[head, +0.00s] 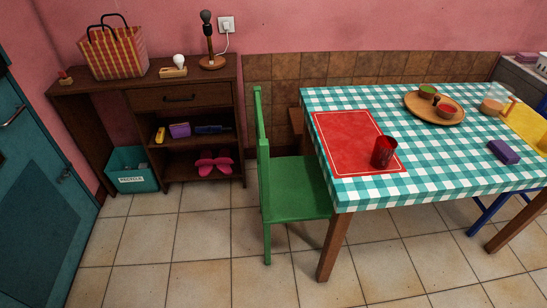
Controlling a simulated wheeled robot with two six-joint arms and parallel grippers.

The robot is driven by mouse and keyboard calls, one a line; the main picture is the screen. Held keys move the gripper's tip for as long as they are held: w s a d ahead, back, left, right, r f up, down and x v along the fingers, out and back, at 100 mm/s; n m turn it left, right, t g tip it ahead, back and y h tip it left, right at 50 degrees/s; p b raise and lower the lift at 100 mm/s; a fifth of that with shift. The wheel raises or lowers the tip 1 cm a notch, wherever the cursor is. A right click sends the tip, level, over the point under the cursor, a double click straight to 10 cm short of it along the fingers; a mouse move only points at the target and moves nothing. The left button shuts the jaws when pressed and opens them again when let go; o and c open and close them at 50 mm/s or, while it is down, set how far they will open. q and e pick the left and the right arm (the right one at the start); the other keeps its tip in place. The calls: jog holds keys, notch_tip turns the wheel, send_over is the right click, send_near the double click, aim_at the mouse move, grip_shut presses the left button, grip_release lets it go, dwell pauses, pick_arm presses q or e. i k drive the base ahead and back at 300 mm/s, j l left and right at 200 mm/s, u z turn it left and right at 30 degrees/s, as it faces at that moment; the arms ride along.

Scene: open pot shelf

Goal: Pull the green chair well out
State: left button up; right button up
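The green chair (292,189) stands at the left end of the table. Its tall backrest (263,160) is on the left, and its seat reaches right to the table's end, with the far right part of the seat hidden by the tabletop and a table leg. The table (345,190) wears a green-and-white checked cloth. Neither of my grippers shows in the head view.
A red placemat (345,142) and red cup (384,152) lie near the table's left end. A dark wooden shelf unit (238,120) stands against the wall, left of the chair. A teal recycling bin (132,178) is beneath it. Tiled floor left of the chair (200,220) is clear.

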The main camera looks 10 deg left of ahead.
aim_at(292, 189)
jog(key=k+j, duration=0.1)
jog(key=j, duration=0.4)
jog(key=k+j+z, duration=0.1)
jog(key=j, duration=0.45)
jog(key=l+u, duration=0.15)
jog(key=u, duration=0.3)
jog(key=i+l+u, duration=0.1)
jog(key=u, duration=0.4)
